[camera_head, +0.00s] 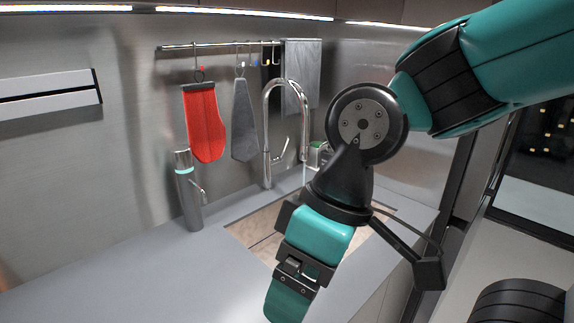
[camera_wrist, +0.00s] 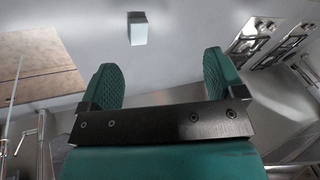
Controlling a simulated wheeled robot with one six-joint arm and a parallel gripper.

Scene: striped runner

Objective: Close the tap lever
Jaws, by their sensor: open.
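The chrome gooseneck tap (camera_head: 267,130) stands at the back edge of the sink in the head view. Its lever (camera_head: 281,149) sticks up and to the right from the tap's side. A thin pale streak under the spout looks like running water. In the wrist view, part of the tap (camera_wrist: 42,128) shows at the lower left edge. My gripper (camera_head: 286,302) is in front of the sink, low and well away from the lever. In the wrist view its two teal fingers (camera_wrist: 162,78) are apart with nothing between them.
A red oven mitt (camera_head: 204,122) and grey cloths (camera_head: 243,120) hang from the rail behind. A pale block (camera_wrist: 137,29) and a hob (camera_wrist: 270,38) show in the wrist view. The left counter is clear.

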